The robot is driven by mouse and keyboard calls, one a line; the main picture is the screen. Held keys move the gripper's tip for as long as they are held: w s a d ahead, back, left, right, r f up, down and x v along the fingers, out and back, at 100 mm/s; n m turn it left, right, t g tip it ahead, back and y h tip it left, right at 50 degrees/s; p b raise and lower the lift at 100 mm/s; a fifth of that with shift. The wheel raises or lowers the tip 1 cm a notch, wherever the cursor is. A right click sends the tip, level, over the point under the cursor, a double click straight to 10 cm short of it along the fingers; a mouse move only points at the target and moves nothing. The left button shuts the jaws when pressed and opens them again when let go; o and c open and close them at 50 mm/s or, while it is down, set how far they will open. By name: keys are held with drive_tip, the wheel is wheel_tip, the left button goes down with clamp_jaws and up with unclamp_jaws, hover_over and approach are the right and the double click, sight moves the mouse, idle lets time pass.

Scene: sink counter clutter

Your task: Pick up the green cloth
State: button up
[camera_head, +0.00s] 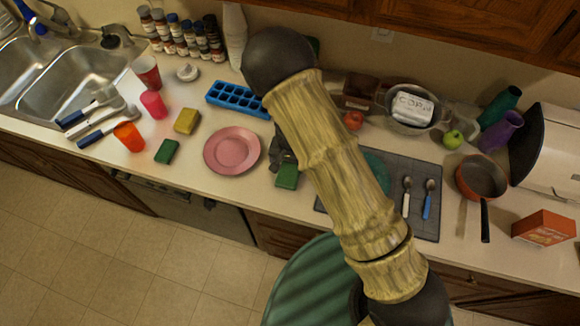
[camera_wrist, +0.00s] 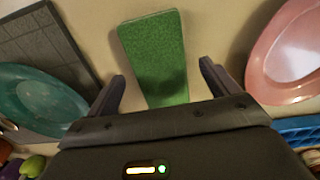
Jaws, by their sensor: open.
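A green rectangular piece, which I take as the green cloth (camera_head: 287,176), lies on the counter between the pink plate and the grey mat. It also shows in the wrist view (camera_wrist: 153,50), lengthwise between my fingers. My gripper (camera_wrist: 162,75) is open, with one finger on each side of the green piece and a gap visible at both sides. Its near end is hidden by the gripper body. In the head view my gripper (camera_head: 282,156) is just behind the green piece, partly hidden by my arm. I cannot tell the exact height above the counter.
A pink plate (camera_head: 232,150) lies to the left. A grey mat (camera_head: 427,175) with a teal plate (camera_head: 378,172) and cutlery lies to the right. A blue ice tray (camera_head: 238,98) is behind. Another green block (camera_head: 167,151) lies farther left, near a yellow sponge (camera_head: 187,121).

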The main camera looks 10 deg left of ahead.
drive_tip(key=shift+w+f, duration=0.1)
drive_tip(key=shift+f, duration=0.9)
drive_tip(key=shift+s+r, duration=0.1)
drive_tip(key=shift+s, duration=0.1)
drive_tip(key=shift+w, duration=0.1)
drive_tip(key=shift+c, duration=0.7)
drive_tip(key=c, duration=0.9)
